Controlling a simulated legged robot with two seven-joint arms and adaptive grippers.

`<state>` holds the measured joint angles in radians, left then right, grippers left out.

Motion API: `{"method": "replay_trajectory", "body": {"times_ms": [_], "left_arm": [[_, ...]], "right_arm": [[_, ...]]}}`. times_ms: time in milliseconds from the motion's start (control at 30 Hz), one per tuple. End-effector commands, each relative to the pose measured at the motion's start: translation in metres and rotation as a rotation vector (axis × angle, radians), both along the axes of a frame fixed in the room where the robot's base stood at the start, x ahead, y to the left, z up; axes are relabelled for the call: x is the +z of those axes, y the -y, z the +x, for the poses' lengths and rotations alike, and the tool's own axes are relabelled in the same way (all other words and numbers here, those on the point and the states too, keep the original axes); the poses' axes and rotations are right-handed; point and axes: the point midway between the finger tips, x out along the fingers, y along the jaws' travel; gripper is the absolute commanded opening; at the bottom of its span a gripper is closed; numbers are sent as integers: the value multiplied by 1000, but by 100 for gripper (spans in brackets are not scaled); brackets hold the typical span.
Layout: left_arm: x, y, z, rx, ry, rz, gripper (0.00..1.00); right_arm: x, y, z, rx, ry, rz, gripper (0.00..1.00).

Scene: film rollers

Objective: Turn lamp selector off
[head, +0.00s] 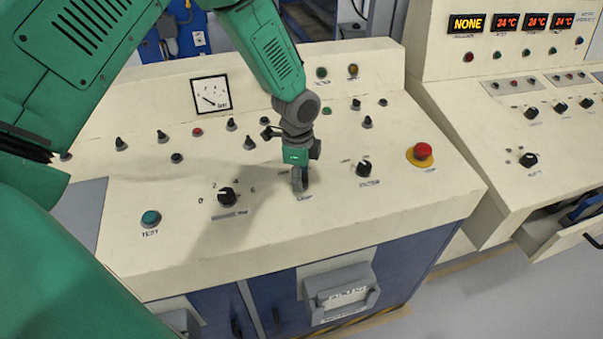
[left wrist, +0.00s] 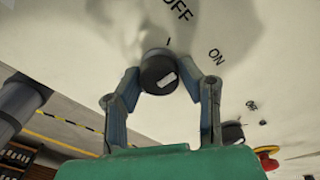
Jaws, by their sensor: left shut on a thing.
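The lamp selector (left wrist: 158,72) is a round black knob with a white mark on its face. In the left wrist view it sits between the two fingers of my left gripper (left wrist: 160,85), which is shut on it. OFF and ON labels are printed on the cream panel beyond and to the right of the knob. I cannot tell for sure which label the knob points to. In the head view my left gripper (head: 300,182) reaches down to the front of the panel and mostly hides the selector. My right gripper is not in view.
The cream console (head: 270,240) also carries a numbered black knob (head: 227,197) to the left, another black selector (head: 364,169) to the right and a red emergency button (head: 422,151). A green TEST button (head: 151,218) is at the front left. Several small switches stand behind.

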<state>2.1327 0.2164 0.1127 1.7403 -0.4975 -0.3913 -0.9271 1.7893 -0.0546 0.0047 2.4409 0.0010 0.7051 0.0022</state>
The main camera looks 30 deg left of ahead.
Motion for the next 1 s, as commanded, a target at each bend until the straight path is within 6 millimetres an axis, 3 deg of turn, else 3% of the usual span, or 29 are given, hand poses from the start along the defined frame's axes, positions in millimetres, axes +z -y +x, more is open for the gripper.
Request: {"method": "replay_trajectory", "body": {"times_ms": [500,1000], "left_arm": [[0,0,0,419,32,-26,4],[-1,0,0,564,44,-36,4]], "right_arm": [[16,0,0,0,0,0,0],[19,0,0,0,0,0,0]]}}
